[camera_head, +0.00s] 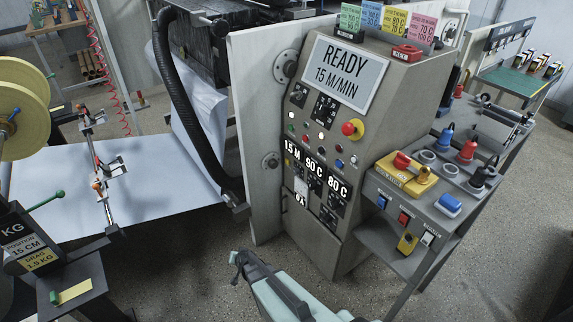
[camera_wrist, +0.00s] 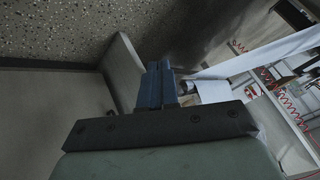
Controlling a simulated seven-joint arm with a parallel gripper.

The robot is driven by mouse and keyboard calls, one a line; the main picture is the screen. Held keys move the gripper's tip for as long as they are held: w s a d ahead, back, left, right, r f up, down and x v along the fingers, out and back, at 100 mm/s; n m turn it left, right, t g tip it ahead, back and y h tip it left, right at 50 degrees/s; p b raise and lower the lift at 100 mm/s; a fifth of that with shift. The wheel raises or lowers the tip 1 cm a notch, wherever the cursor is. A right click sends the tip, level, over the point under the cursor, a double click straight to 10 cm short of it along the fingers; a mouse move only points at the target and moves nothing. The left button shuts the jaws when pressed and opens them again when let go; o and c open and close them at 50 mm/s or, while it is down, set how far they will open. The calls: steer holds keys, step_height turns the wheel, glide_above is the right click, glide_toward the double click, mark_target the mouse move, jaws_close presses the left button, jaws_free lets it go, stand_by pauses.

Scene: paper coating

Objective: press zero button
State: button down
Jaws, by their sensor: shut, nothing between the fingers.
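A grey control console (camera_head: 360,125) stands in the middle of the head view. Its sloped front bears several small buttons and knobs, with readouts of 1.5 M, 90 C and 80 C (camera_head: 338,186). I cannot make out which button is marked zero. My gripper (camera_head: 239,258) is low in the head view, in front of and below the console, apart from its buttons. In the wrist view its dark blue fingers (camera_wrist: 157,84) are together and empty. No button shows in the wrist view.
A red mushroom knob (camera_head: 353,128) sticks out of the console. A white web (camera_head: 140,185) and black hose (camera_head: 185,100) lie left. The floor in front is clear.

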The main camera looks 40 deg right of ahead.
mark_target(287, 162)
steer(key=w+d+r+m+t+h, duration=0.55)
steer(key=w+d+r, duration=0.45)
steer(key=w+d, duration=0.3)
steer(key=w+d+r+m+h, duration=0.3)
steer(key=d+r+m+h, duration=0.4)
steer(key=d+r, duration=0.4)
steer(key=shift+w+d+r+t+h, duration=0.3)
steer(key=shift+d+h, duration=0.2)
steer(key=shift+h, duration=0.25)
steer(key=shift+f, duration=0.15)
steer(key=d, duration=0.8)
steer(key=shift+d, duration=0.35)
steer(key=shift+d, duration=0.8)
stand_by(1.0)
steer(key=shift+a, duration=0.8)
